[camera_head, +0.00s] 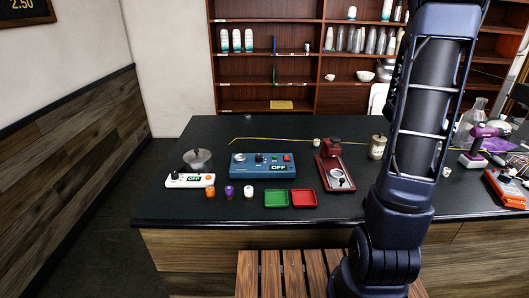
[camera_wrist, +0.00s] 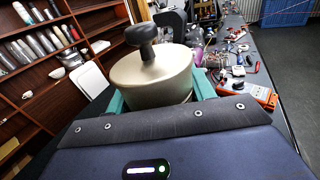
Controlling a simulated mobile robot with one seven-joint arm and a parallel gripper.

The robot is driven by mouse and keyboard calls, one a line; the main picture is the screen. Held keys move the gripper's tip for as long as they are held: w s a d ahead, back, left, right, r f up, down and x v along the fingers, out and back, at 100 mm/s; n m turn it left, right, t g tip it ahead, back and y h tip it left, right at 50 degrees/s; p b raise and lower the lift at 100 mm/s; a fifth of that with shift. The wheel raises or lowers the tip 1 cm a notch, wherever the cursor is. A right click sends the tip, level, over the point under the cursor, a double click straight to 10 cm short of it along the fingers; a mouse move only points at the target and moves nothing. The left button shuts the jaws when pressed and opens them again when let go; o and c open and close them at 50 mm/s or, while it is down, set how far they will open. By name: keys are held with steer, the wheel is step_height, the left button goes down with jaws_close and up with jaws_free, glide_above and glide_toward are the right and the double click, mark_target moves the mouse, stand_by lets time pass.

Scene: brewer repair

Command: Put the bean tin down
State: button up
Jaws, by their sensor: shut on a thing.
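The bean tin (camera_wrist: 152,80) is a beige-gold round tin with a black knob on its lid. In the wrist view it stands upright between the teal fingers of my gripper (camera_wrist: 160,92), which is shut on it. Its lower part is hidden by my gripper's body, so I cannot tell whether it touches the counter. In the head view my arm covers my gripper. A cream canister with a dark top (camera_head: 377,147) shows just left of my arm there; I cannot tell whether it is the held tin.
The dark counter (camera_head: 300,135) has clear room at its back left. A blue control box (camera_head: 262,166), a white scale (camera_head: 190,181), green (camera_head: 276,199) and red (camera_head: 303,198) trays and a red press (camera_head: 333,170) stand on it. A purple drill (camera_head: 481,146) is at right.

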steer(key=w+a+r+t, duration=0.1)
steer(key=w+a+r, duration=0.1)
steer(key=w+a, duration=0.75)
steer(key=w+a+r, duration=0.3)
steer(key=w+a, duration=0.5)
steer(key=w, duration=0.2)
steer(key=w+a+n, duration=0.1)
steer(key=w+a, duration=0.2)
steer(key=a, duration=0.4)
steer(key=w+a, duration=0.4)
steer(key=a, duration=0.3)
steer(key=w+a+f+n+t+y, duration=0.1)
steer(key=a+f, duration=0.1)
steer(key=a, duration=1.6)
steer(key=w+a+f+t+y, duration=0.1)
steer(key=a+f, duration=0.1)
steer(key=a, duration=1.6)
steer(key=shift+s+d+f, duration=0.1)
steer(key=shift+d+f, duration=0.1)
steer(key=shift+f, duration=6.05)
steer(key=shift+d+f, duration=0.2)
steer(key=shift+f, duration=6.05)
steer(key=shift+f, duration=0.15)
